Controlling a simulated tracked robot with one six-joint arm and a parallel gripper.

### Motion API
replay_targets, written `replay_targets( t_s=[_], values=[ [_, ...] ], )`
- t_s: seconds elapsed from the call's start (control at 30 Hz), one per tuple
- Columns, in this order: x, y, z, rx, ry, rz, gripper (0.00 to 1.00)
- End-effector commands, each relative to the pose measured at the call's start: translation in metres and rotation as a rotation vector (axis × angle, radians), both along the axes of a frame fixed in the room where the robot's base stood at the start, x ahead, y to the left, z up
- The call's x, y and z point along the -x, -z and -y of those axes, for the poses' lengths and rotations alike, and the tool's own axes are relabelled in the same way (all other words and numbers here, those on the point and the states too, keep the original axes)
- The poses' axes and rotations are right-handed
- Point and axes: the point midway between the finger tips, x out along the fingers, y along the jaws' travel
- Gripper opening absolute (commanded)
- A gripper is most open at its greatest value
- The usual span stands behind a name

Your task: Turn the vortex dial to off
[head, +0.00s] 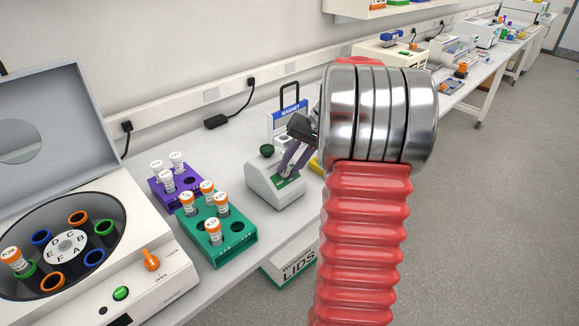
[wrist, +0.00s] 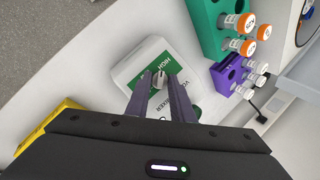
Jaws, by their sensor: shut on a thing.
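The vortex mixer (head: 270,190) is a small pale grey machine with a dark green cup (head: 266,151) on top, standing on the bench in the head view. In the wrist view, its green panel (wrist: 150,62) carries the word HIGH, close to the small grey vortex dial (wrist: 159,80). My gripper (wrist: 160,82) has its two purple-grey fingertips on either side of the dial, shut on it. In the head view, my gripper (head: 286,174) reaches down to the mixer's front panel from the right. The fingers cover the lower part of the panel, so the off mark is not readable.
A green rack (head: 238,246) and a purple rack (head: 160,194) with capped tubes stand left of the mixer. An open centrifuge (head: 160,290) is at far left. A blue-and-white magnet box (head: 287,122) stands behind the mixer. A yellow thing (wrist: 46,125) lies close by my gripper.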

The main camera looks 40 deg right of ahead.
Motion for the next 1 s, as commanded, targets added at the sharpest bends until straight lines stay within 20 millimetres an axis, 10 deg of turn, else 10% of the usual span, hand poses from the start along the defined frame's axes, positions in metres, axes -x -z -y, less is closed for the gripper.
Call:
replay_targets(
  t_s=[1.0],
  values=[
    [-0.0025, -0.0024, -0.004, 0.241, -0.304, 0.007, 0.0]
  ],
)
